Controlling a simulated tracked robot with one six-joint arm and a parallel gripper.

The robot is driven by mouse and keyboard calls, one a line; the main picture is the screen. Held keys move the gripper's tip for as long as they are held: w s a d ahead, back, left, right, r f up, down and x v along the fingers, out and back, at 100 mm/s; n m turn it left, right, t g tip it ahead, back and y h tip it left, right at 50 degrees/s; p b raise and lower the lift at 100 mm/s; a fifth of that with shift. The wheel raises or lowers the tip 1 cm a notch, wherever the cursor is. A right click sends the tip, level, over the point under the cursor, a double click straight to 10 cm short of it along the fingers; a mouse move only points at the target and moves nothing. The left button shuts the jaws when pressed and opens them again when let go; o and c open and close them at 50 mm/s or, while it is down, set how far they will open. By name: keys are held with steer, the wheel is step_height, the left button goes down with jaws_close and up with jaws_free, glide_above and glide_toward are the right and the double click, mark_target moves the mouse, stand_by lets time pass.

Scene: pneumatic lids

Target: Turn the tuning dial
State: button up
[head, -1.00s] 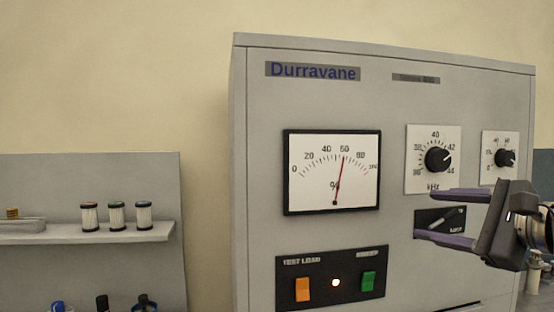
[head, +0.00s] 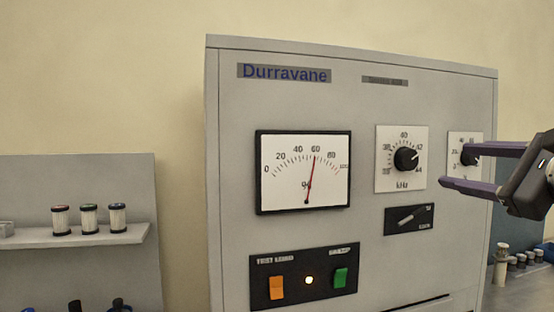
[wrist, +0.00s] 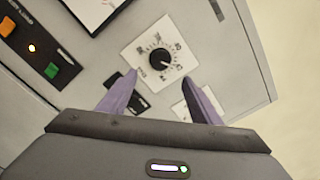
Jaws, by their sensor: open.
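The grey Durravane cabinet (head: 230,200) carries a black kHz dial (head: 405,159) on a white scale plate marked from about 36 to 44. A second, smaller black dial (head: 468,154) is at its right, partly covered by my gripper. My gripper (head: 455,166) is open and empty, right of the kHz dial in the head view. In the wrist view the kHz dial (wrist: 160,62) lies ahead of and between the two purple fingertips (wrist: 160,78), apart from them. The meter (head: 303,172) has its red needle near 60.
A lever switch plate (head: 409,219) is below the kHz dial. A black panel (head: 304,276) has an orange switch, a lit lamp and a green switch. A shelf (head: 80,238) with capped cylinders stands at left. Several small jars (head: 518,261) are at right.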

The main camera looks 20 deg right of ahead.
mark_target(410, 160)
steer(key=w, duration=0.4)
steer(key=w+d, duration=0.1)
steer(key=w, duration=0.8)
steer(key=shift+w+d, duration=0.25)
steer(key=shift+w, duration=0.05)
steer(key=c, duration=1)
